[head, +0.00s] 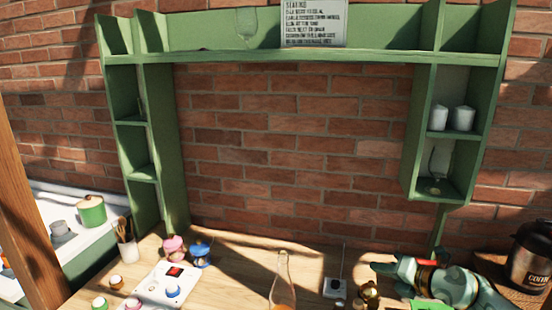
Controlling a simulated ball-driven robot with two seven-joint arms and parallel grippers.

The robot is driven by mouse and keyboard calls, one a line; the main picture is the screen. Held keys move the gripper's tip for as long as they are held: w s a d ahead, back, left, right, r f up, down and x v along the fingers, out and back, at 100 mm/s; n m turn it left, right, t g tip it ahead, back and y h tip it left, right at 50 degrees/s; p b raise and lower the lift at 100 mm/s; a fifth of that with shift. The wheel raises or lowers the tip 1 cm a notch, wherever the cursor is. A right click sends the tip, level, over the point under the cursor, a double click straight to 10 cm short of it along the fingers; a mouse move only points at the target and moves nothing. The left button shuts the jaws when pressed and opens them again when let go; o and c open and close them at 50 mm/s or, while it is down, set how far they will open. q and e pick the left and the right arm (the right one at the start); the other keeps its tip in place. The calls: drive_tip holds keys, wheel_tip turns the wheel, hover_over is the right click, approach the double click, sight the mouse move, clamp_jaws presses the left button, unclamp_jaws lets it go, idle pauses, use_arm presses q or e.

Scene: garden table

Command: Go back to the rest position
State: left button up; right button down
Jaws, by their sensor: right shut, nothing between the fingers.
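My right gripper (378,267) is at the lower right of the head view, with its arm coming in from the right edge of the picture. It is shut and holds nothing. It is over the right part of the wooden table (235,270), close to a small white device with an antenna (335,287) on its left. A small golden-brown object (369,292) shows just below it, and a flat green piece (428,304) shows under the arm. I cannot tell whether the gripper touches these. My left gripper is not in view.
A bottle with orange liquid (284,282) stands at the front middle. Pink (174,246) and blue (200,250) pots, a white board (158,285) and a utensil cup (127,247) are on the left. A dark canister (530,258) is far right. A green shelf (300,57) frames the back.

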drive_tip(key=s+a+r+m+t+y, duration=0.1)
drive_tip(key=s+a+r+m+t, duration=0.15)
drive_tip(key=a, duration=0.25)
drive_tip(key=s+a+r+m+t, duration=0.1)
drive_tip(key=s+a+m+t, duration=0.2)
drive_tip(key=a+m+t, duration=0.1)
drive_tip(key=s+d+f+m+g+h, duration=0.4)
drive_tip(key=s+m, duration=0.2)
drive_tip(key=s, duration=0.4)
drive_tip(key=s+d+f+m+g+h, duration=0.35)
drive_tip(key=s+m+h, duration=0.2)
drive_tip(key=s, duration=0.35)
drive_tip(key=s+d+f+m+g+h, duration=0.3)
drive_tip(key=s+d+f+m+h, duration=0.15)
drive_tip(key=s+m, duration=0.4)
drive_tip(key=s+a+f+n+g+y+b, duration=0.1)
drive_tip(key=s+a+f+y+b, duration=0.15)
drive_tip(key=f, duration=1.25)
drive_tip(key=s+a+f+n+g+y+b, duration=0.1)
drive_tip(key=s+a+f+g+b, duration=0.15)
drive_tip(key=f, duration=1.15)
drive_tip(key=s+d+f+m+g+y+b, duration=0.1)
drive_tip(key=s+f+b, duration=0.4)
drive_tip(key=s+f, duration=1.5)
wheel_tip(320, 180, down, 3)
drive_tip(key=shift+r+m+g+y, duration=0.2)
drive_tip(key=shift+m+g+y, duration=0.15)
drive_tip(key=shift+m+g, duration=0.65)
